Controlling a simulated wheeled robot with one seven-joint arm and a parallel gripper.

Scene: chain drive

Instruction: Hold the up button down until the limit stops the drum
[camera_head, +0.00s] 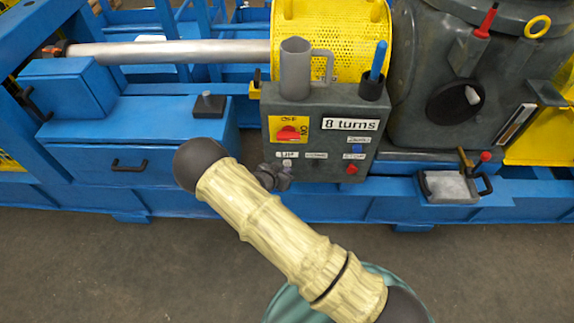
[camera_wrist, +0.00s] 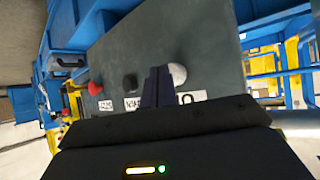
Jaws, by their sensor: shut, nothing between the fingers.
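The grey control box (camera_head: 325,140) stands on the blue bench and carries a plate reading "8 turns" (camera_head: 350,125). Its whitish up button (camera_head: 287,163) is at the lower left, above my gripper (camera_head: 272,178). In the wrist view the up button (camera_wrist: 179,73) is just right of my shut, empty fingers (camera_wrist: 158,72). I cannot tell whether the fingertips touch it or whether it is pressed in. The black down button (camera_wrist: 130,82) is left of the fingers, and the red stop button (camera_wrist: 95,88) is farther left. No drum can be clearly made out.
A yellow perforated guard (camera_head: 330,40) and a steel shaft (camera_head: 170,52) lie behind the box. A red OFF/ON switch (camera_head: 288,133) and a blue button (camera_head: 357,148) are on the same panel. A grey cup (camera_head: 295,70) and a blue-handled tool (camera_head: 378,60) stand on top.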

